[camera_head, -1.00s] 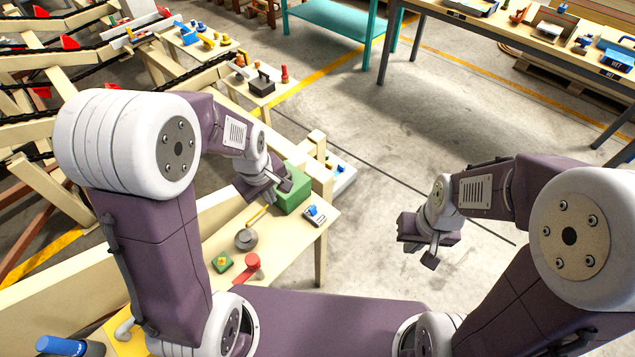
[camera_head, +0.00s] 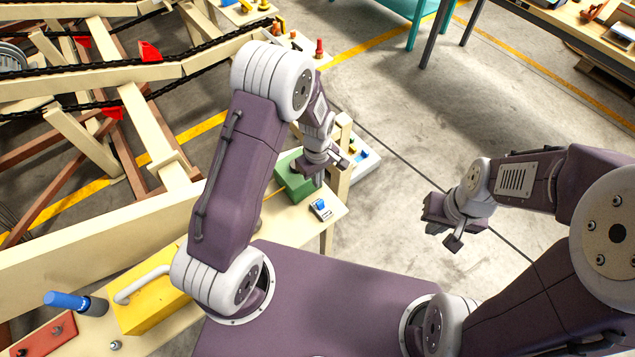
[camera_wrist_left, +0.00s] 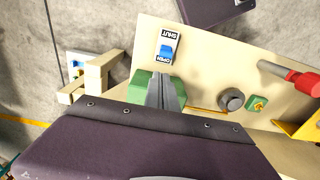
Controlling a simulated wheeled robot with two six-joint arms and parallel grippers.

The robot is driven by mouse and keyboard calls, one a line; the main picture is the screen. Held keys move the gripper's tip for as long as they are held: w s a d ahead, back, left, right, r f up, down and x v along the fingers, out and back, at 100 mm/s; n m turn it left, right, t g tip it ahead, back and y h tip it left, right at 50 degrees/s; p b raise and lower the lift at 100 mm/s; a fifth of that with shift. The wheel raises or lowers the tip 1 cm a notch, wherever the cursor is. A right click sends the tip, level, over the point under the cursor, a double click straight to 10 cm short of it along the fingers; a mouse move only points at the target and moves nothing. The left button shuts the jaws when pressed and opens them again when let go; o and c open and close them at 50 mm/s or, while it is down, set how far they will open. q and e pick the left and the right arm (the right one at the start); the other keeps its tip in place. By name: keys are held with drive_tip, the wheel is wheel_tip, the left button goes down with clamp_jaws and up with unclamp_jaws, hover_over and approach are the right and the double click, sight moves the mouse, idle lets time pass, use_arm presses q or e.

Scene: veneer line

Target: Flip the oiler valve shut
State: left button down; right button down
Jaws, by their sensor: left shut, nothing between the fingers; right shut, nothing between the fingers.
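The oiler valve is a small plate with a blue lever (camera_head: 320,205) on the wooden bench, right of the green block (camera_head: 294,184). In the left wrist view the blue lever (camera_wrist_left: 166,52) sits by the word OPEN; the word SHUT is at the far end of the plate (camera_wrist_left: 171,37). My left gripper (camera_head: 319,182) is shut and empty, pointing down just behind the valve in the head view. In the left wrist view its fingertips (camera_wrist_left: 166,80) are near the plate's OPEN end, apart from the lever. My right gripper (camera_head: 454,243) is shut and empty over the floor.
The green block (camera_wrist_left: 143,84) stands beside the left fingers. Floor to the right is open.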

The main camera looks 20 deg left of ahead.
sight(320, 202)
use_arm(q)
drive_tip(key=f, duration=0.7)
drive_tip(key=shift+s+a+p, duration=0.15)
drive_tip(key=shift+s+p, duration=0.1)
drive_tip(key=shift+p, duration=0.1)
drive_tip(key=shift+w+f, duration=0.1)
drive_tip(key=shift+f, duration=0.3)
drive_tip(key=shift+r, duration=0.1)
drive_tip(key=shift+s+d+r, duration=0.1)
drive_tip(key=shift+s+d, duration=0.2)
drive_tip(key=shift+s+d+r, duration=0.2)
drive_tip(key=shift+s+d, duration=0.25)
drive_tip(key=shift+d, duration=0.1)
